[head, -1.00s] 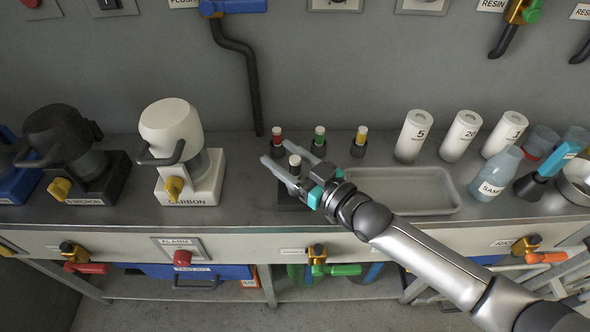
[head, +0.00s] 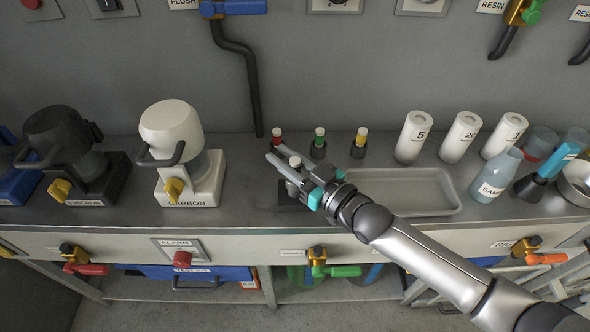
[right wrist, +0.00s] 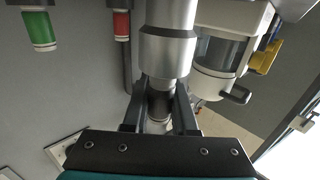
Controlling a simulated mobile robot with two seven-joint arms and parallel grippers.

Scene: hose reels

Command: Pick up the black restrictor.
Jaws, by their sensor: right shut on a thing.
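The black restrictor (right wrist: 158,103) shows in the right wrist view as a dark band with a white end, between my two fingers. In the head view its pale cap (head: 295,162) shows between the fingers. It is in line with a silver metal cylinder (right wrist: 166,45) on a black base (head: 286,203); I cannot tell whether it is still seated there. My right gripper (head: 275,152) is shut on the black restrictor, reaching in from the right. The fingers hide part of its sides. My left gripper is not in view.
Red (head: 277,136), green (head: 319,136) and yellow (head: 361,136) topped restrictors stand just behind. A shallow tray (head: 405,207) lies to the right, with white canisters (head: 413,138) behind it. The white carbon housing (head: 171,128) stands to the left.

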